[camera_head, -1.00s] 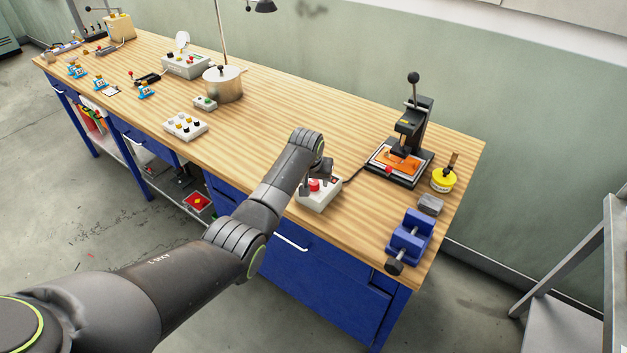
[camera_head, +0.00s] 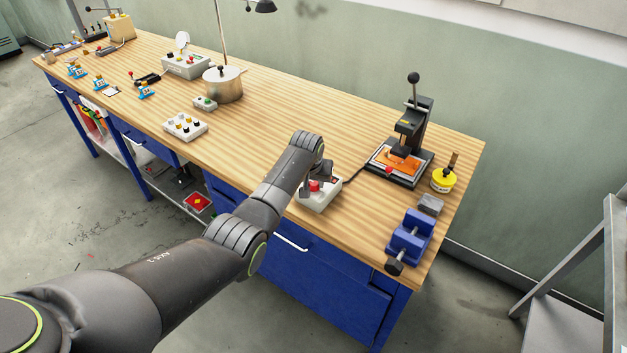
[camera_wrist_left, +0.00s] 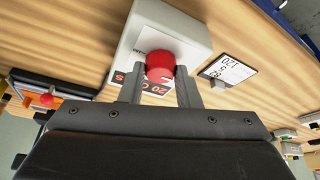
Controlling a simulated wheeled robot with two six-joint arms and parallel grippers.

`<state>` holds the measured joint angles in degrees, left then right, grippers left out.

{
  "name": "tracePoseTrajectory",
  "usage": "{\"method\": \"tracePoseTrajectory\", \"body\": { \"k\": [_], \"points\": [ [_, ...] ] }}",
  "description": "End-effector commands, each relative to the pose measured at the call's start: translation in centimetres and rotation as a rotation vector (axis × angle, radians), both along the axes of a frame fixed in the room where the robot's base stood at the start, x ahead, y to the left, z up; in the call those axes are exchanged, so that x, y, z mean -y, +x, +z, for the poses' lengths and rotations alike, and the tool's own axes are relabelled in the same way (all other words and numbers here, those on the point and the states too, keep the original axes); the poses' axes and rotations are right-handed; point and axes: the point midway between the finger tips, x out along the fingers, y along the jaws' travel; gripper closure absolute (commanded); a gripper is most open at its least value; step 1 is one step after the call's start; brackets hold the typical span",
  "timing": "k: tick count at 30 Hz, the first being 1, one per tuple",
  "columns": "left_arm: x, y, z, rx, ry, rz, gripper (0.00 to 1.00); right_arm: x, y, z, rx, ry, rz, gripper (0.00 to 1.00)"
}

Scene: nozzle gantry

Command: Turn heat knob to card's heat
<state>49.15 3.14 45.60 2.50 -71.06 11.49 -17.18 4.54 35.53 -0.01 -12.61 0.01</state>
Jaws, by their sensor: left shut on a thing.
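A white control box (camera_head: 318,203) stands near the front edge of the bench, with a red knob (camera_head: 315,186) on top. In the left wrist view the box (camera_wrist_left: 181,24) carries the red knob (camera_wrist_left: 160,66) and a dark display (camera_wrist_left: 154,88) with red characters, partly covered, seeming to read "20". My left gripper (camera_wrist_left: 159,88) is shut on the knob, a finger on each side; it also shows in the head view (camera_head: 317,182). A white card (camera_wrist_left: 228,70) lies beside the box, upside down in this view, with "120" and a second line near "8.5 S". My right gripper is not in view.
A black press (camera_head: 410,135) with an orange piece stands behind the box, joined by a cable. A blue vise (camera_head: 409,236) and a yellow pot (camera_head: 443,180) are to the right. A button panel (camera_head: 185,126) and a metal pot (camera_head: 223,86) stand left. Bench between is clear.

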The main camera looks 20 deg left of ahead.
Motion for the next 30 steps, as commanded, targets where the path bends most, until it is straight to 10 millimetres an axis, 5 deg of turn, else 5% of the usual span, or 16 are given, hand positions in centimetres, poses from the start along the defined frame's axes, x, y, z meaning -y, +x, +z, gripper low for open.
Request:
{"method": "tracePoseTrajectory", "body": {
  "k": [17,30],
  "points": [
    [-0.3,0.1,0.0,-0.001,0.000,-0.321,0.93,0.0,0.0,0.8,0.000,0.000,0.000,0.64],
    [-0.5,0.2,-0.4,0.000,0.000,-0.728,0.93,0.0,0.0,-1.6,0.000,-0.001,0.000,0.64]
  ]
}}
